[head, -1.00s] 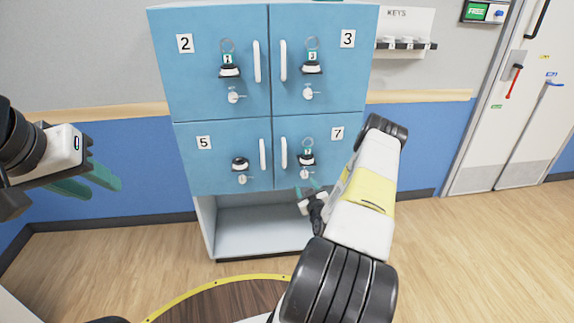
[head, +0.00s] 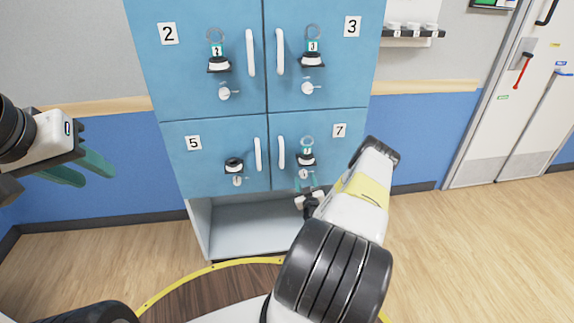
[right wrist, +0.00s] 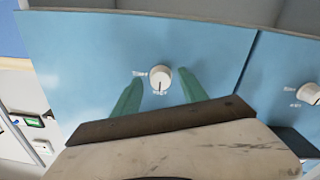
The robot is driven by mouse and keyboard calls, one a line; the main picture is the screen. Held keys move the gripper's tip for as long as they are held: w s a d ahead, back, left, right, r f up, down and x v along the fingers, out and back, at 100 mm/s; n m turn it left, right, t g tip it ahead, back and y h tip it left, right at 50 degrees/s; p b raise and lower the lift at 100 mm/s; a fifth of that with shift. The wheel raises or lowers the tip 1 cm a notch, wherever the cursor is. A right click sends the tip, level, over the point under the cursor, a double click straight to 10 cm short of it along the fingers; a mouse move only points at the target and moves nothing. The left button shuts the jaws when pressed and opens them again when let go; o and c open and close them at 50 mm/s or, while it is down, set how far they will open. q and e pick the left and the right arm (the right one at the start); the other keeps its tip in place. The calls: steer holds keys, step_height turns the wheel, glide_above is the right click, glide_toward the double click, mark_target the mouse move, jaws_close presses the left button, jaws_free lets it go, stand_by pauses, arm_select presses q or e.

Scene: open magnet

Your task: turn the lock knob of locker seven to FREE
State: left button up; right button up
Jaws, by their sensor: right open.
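Locker seven's blue door (head: 350,155) is at the lower right of the locker block in the head view. Its round white lock knob (head: 303,174) sits below a black holder with a tag. In the right wrist view the knob (right wrist: 160,78) shows with small labels around it, too small to read surely. My right gripper (head: 306,184) is open just below the knob; in the right wrist view its green fingertips (right wrist: 160,84) stand on either side of the knob, apart from it. My left gripper (head: 92,168) is open and empty at the far left.
Locker five's door (head: 215,140) is beside it, with its own knob (right wrist: 310,92) at the right of the wrist view. White door handles (head: 281,153) stick out nearby. An open shelf (head: 240,235) lies below.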

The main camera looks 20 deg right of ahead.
steer(key=shift+w+d, duration=0.15)
steer(key=shift+w, duration=0.4)
steer(key=shift+c, duration=0.2)
jaws_close()
